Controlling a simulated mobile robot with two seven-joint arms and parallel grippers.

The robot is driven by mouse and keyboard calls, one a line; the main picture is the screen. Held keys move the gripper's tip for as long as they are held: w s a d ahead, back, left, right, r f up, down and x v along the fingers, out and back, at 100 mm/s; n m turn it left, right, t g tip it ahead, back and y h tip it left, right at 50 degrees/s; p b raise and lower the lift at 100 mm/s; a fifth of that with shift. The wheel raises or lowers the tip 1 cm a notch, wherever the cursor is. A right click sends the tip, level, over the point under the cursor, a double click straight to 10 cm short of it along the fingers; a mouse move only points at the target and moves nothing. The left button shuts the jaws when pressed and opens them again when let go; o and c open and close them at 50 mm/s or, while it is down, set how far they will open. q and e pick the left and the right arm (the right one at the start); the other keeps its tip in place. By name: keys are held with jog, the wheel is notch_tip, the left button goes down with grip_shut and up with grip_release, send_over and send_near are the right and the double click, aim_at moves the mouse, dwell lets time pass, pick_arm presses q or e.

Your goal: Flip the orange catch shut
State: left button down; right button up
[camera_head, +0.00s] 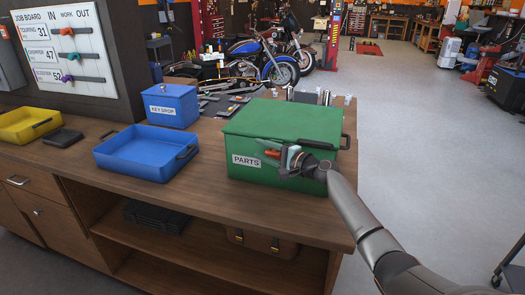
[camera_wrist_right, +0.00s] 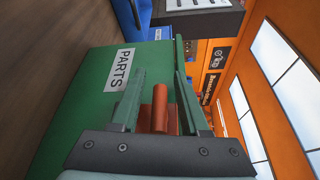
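The green PARTS box (camera_head: 250,140) stands on the wooden bench with its lid down. The orange catch (camera_head: 272,153) is on its front, right of the PARTS label, partly covered by my right gripper (camera_head: 285,156). In the right wrist view the catch shows as an orange block (camera_wrist_right: 160,108) and a red-orange bar (camera_wrist_right: 186,103). The fingers of my right gripper (camera_wrist_right: 159,80) are apart, with the catch parts at and between them. I cannot tell whether a finger touches the bar. My left gripper is not in view.
A blue open tray (camera_head: 145,165), a blue KEY DROP box (camera_head: 172,105) and a yellow tray (camera_head: 30,125) stand left of the green box. A job board (camera_head: 65,50) stands behind them. The bench front (camera_head: 200,205) before the box is clear.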

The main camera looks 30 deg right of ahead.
jog(key=b+v, duration=0.1)
jog(key=v, duration=1.1)
jog(key=shift+s, duration=0.25)
jog(key=shift+d, duration=0.1)
